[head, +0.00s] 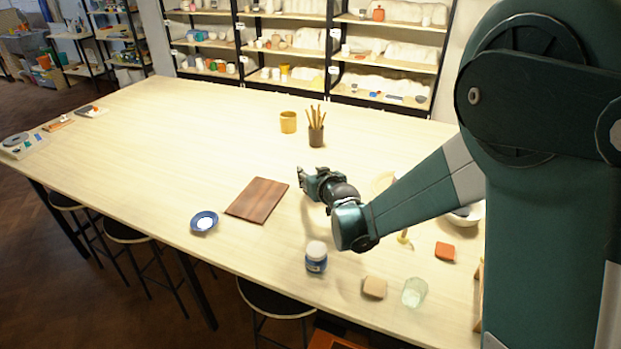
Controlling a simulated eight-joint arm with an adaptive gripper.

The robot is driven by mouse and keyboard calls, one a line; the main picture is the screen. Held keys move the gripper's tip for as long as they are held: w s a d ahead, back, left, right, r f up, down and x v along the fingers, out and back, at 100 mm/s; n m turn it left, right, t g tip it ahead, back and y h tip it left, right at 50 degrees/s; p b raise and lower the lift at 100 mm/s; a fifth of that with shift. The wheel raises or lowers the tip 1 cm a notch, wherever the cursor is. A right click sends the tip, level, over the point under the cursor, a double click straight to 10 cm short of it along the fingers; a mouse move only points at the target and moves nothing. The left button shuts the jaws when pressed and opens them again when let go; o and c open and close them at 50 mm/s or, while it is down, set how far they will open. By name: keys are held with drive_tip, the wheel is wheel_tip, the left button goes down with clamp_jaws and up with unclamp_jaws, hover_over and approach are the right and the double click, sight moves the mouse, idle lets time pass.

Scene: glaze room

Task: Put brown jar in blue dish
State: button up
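The blue dish (204,222) lies near the table's front left edge, with a pale patch in its middle. I see no plainly separate brown jar. A dark brown pot (316,137) holding several upright sticks stands toward the back of the table, and an ochre mug (288,122) stands just left of it. No held object is visible.
A brown board (258,200) lies between the dish and my gripper. A blue jar with a white lid (316,258), a beige block (374,288), a clear glass (414,292) and a red-orange block (445,251) are at the front right. My arm partly hides a pale bowl (470,215).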

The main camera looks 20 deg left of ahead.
wheel_tip(320, 180, up, 8)
drive_tip(key=shift+r+p, duration=0.15)
drive_tip(key=shift+p, duration=0.5)
idle(0.6)
drive_tip(key=s+a+r+n+g+y+p, duration=0.1)
drive_tip(key=s+a+n+g, duration=0.4)
drive_tip(key=s+a, duration=2.1)
drive_tip(key=shift+s+r+y+p, duration=0.4)
drive_tip(key=shift+s+y+p, duration=0.05)
drive_tip(key=shift+s+y, duration=0.75)
drive_tip(key=shift+a+f, duration=0.1)
wheel_tip(320, 180, down, 6)
drive_tip(key=shift+b, duration=0.45)
drive_tip(key=shift+w+f, duration=0.1)
drive_tip(key=shift+c, duration=0.2)
